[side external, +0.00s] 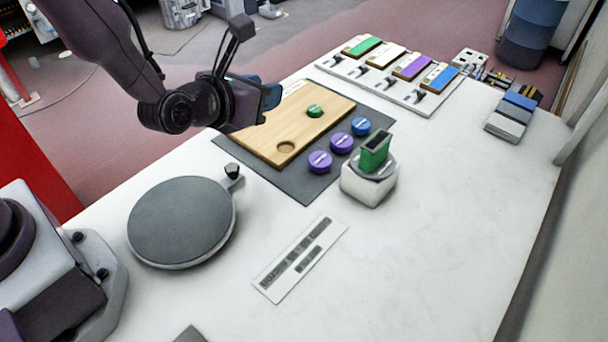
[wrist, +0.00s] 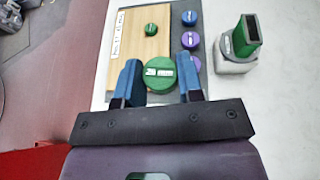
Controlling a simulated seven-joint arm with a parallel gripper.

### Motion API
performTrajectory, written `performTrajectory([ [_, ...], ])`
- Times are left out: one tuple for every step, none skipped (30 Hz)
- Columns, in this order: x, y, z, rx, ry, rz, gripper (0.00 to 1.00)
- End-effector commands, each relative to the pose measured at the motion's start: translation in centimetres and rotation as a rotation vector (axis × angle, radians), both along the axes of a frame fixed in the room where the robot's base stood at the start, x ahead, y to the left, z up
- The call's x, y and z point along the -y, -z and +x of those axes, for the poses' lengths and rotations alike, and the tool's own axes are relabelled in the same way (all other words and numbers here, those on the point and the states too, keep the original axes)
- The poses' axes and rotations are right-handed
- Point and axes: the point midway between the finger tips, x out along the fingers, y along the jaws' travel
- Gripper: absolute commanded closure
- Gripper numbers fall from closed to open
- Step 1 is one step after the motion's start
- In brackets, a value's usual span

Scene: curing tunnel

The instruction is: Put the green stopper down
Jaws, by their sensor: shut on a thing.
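My gripper (side external: 271,96) is above the far left side of the wooden board (side external: 262,140) in the side view. In the wrist view its two blue fingers (wrist: 160,76) are shut on a round green stopper (wrist: 158,80) with a white label. That held stopper is hidden behind the gripper in the side view. A second green stopper (side external: 314,111) sits on the board; it also shows in the wrist view (wrist: 151,29). The board has an empty round recess (side external: 286,148) near its front corner. The recess is not visible in the wrist view.
Two purple stoppers (side external: 320,161) (side external: 342,143) and a blue one (side external: 361,126) stand on the dark mat (side external: 300,192) beside the board. A white block (side external: 367,188) holds an upright green piece (side external: 375,150). A grey round plate (side external: 180,220) is front left.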

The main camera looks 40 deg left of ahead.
Motion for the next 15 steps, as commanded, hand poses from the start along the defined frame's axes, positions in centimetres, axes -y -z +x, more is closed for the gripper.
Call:
performTrajectory([
  [1.6,2.1,-0.4,-0.011,0.021,0.005,0.91],
  [2.3,3.1,-0.5,-0.01,0.028,0.006,0.91],
  [3.3,4.4,-0.8,-0.009,0.034,0.006,0.91],
  [4.0,5.4,-1.0,-0.008,0.039,0.006,0.91],
  [4.7,6.4,-1.2,-0.007,0.042,0.006,0.91],
  [5.5,7.7,-1.6,-0.006,0.044,0.005,0.91],
  [6.1,8.6,-1.8,-0.006,0.044,0.006,0.91],
  [6.5,9.4,-2.1,-0.004,0.041,0.005,0.91],
  [7.1,10.4,-2.4,-0.003,0.039,0.005,0.91],
  [7.5,11.1,-2.6,-0.001,0.036,0.005,0.91],
  [7.8,11.7,-2.8,0.0,0.03,0.004,0.91],
  [8.1,12.4,-3.0,0.001,0.023,0.004,0.91],
  [8.3,12.8,-3.1,0.001,0.013,0.002,0.91],
  [8.5,13.2,-3.1,0.001,0.003,0.001,0.91],
  [8.5,13.4,-2.9,0.003,-0.021,-0.001,0.91],
])
